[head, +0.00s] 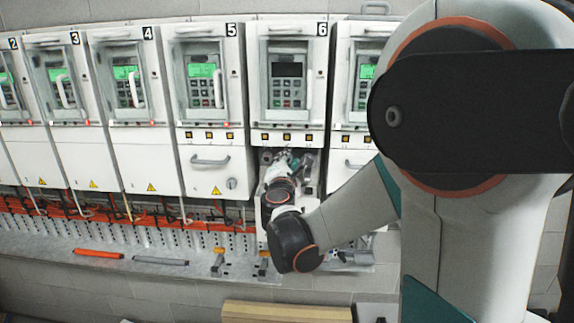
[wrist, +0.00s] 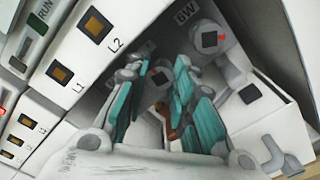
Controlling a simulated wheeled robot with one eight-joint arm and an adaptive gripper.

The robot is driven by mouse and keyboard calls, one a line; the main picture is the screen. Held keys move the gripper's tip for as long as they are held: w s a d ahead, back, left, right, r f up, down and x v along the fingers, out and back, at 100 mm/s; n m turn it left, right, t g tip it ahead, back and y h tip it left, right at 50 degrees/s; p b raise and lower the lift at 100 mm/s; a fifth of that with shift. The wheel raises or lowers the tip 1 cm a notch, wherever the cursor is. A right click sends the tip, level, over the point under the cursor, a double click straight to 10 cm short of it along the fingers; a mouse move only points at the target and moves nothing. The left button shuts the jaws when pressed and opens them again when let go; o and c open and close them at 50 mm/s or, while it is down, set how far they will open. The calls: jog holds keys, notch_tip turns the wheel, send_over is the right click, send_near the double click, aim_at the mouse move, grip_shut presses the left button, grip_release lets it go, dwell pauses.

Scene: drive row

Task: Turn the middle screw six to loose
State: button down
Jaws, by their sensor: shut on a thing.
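Drive 6 (head: 287,80) has its lower compartment open, and my gripper (head: 284,158) reaches into it. In the wrist view, the teal-padded fingers of my gripper (wrist: 163,72) close around the middle screw (wrist: 160,79), a grey round head with a dark square. The fingers hide much of it. Another grey round part (wrist: 209,40) with a dark square and a red mark is up and right of the fingers. How far the screw is turned cannot be told.
Drive 5 (head: 208,75) stands left of drive 6, its lower cover closed. The compartment's white walls are close around my fingers. A ledge (head: 130,255) below carries an orange tool (head: 98,253) and a grey tool (head: 160,261). Drive 6's display is dark.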

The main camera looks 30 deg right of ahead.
dwell(0.3)
jog(key=c, duration=1.6)
grip_release()
jog(key=shift+s, duration=0.1)
jog(key=v, duration=1.2)
